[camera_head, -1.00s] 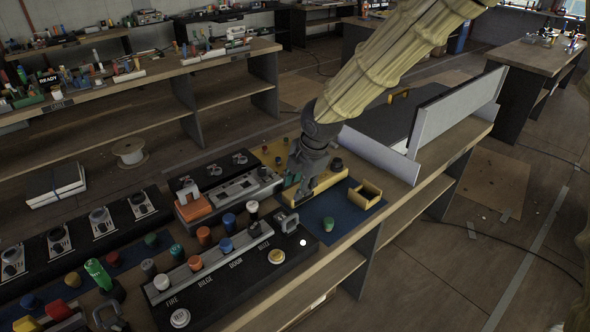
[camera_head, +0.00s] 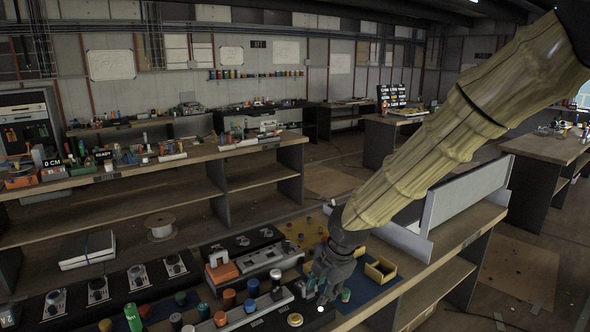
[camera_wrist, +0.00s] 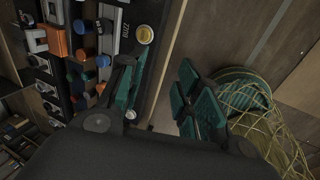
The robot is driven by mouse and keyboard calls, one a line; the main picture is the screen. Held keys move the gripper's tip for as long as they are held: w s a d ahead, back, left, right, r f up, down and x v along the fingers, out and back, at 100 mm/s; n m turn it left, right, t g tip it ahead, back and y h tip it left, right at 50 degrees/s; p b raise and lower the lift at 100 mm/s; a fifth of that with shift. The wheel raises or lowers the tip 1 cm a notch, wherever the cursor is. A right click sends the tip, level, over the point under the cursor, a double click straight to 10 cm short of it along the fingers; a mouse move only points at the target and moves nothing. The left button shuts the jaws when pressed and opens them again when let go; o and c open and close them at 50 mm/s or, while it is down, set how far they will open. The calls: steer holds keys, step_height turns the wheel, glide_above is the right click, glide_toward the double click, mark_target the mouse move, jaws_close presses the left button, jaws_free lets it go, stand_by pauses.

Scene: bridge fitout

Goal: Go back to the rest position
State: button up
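My gripper (camera_head: 324,296) is at the lower middle of the head view, over the near workbench at the right end of the black labelled panel. In the wrist view my gripper (camera_wrist: 160,98) has its teal-padded fingers spread apart, with nothing between them. The panel edge and the floor show below. The arm's covered upper length crosses the head view to the upper right.
A yellow open box (camera_head: 380,271) stands on a blue mat right of my gripper. An orange block (camera_head: 222,272) and several coloured caps stand to the left. A grey upright board (camera_head: 468,196) rises behind. Open floor (camera_head: 535,250) lies to the right.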

steer(key=s+d+f+m+g, duration=0.1)
steer(key=s+f+m, duration=0.35)
steer(key=f, duration=0.35)
steer(key=s+d+f+m+y, duration=0.1)
steer(key=s+f+m, duration=0.2)
steer(key=s+f, duration=0.35)
steer(key=s+d+f+m+g, duration=0.1)
steer(key=s+f+m, duration=0.25)
steer(key=f, duration=0.65)
steer(key=s+d+f+m+h, duration=0.1)
steer(key=s+d+f+m, duration=0.3)
steer(key=s, duration=0.4)
steer(key=s+d+f+m+h+b, duration=0.1)
steer(key=s+d+f+m, duration=0.3)
steer(key=s, duration=0.4)
steer(key=s+d+f+m+g+h, duration=0.1)
steer(key=s+d+f+m, duration=0.4)
steer(key=s+f+m, duration=0.1)
steer(key=shift+s+f, duration=0.65)
steer(key=shift+s, duration=0.25)
